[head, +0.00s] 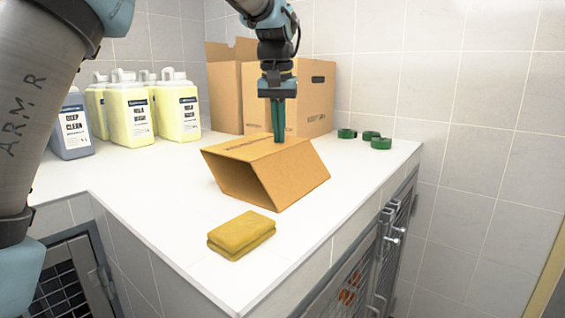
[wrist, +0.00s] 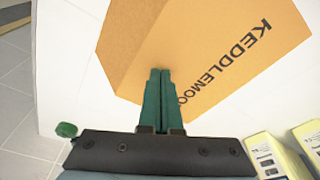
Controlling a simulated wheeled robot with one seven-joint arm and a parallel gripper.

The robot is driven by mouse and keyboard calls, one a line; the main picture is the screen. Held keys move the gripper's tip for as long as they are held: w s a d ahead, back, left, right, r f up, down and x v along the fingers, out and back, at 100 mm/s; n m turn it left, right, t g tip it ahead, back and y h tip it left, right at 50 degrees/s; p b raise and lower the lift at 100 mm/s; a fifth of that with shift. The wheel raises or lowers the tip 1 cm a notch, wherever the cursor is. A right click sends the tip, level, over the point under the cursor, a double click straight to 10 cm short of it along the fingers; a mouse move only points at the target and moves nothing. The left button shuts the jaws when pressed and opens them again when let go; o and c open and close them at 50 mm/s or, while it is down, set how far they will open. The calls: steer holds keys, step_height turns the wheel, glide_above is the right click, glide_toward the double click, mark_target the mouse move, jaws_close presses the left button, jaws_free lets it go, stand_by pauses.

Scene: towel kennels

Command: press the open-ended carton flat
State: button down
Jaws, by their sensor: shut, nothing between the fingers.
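The open-ended carton (head: 285,178) is a brown cardboard sleeve lying on the white counter, leaning over to the left, with its open end facing me. It still stands up as a slanted box. In the wrist view the carton (wrist: 200,45) shows its top face with dark lettering, partly hidden by the fingers. My gripper (head: 278,138) points straight down with its green fingers together and empty. Its tips (wrist: 160,72) are at the far part of the carton's top face; whether they touch it I cannot tell.
A folded yellow cloth (head: 241,235) lies in front of the carton. Larger brown boxes (head: 312,98) stand behind. Several jugs (head: 130,112) stand at the back left, and green rolls (head: 381,143) at the back right. The counter's front edge drops to barred kennel doors (head: 352,275).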

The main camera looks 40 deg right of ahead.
steer(key=shift+w+f, duration=0.15)
steer(key=shift+f, duration=0.05)
steer(key=shift+r, duration=0.1)
steer(key=shift+w+r, duration=0.1)
step_height(320, 180, up, 8)
steer(key=p, duration=0.7)
steer(key=shift+p, duration=0.4)
